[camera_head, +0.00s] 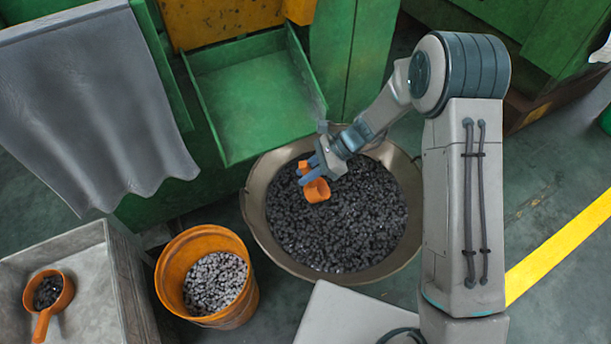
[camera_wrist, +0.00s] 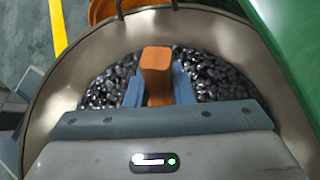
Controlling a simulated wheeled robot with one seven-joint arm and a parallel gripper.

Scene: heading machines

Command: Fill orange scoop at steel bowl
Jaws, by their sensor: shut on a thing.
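A wide steel bowl (camera_head: 262,226) full of dark metal pieces (camera_head: 340,235) stands on the floor in the middle of the head view. Its rim (camera_wrist: 50,85) also curves around the wrist view. My gripper (camera_head: 312,172) is over the far left part of the bowl, shut on the handle of an orange scoop (camera_head: 317,190). The scoop's cup is at or just above the pieces; I cannot tell how deep it sits or whether it holds any. In the wrist view the orange handle (camera_wrist: 157,75) stands between the blue fingers, and the cup is hidden.
An orange bucket (camera_head: 175,260) with lighter pieces stands left of the bowl. A grey bin (camera_head: 95,305) at the lower left holds another orange scoop (camera_head: 42,312) with dark pieces. A green machine tray (camera_head: 250,90) and a grey cloth (camera_head: 90,100) border the far side.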

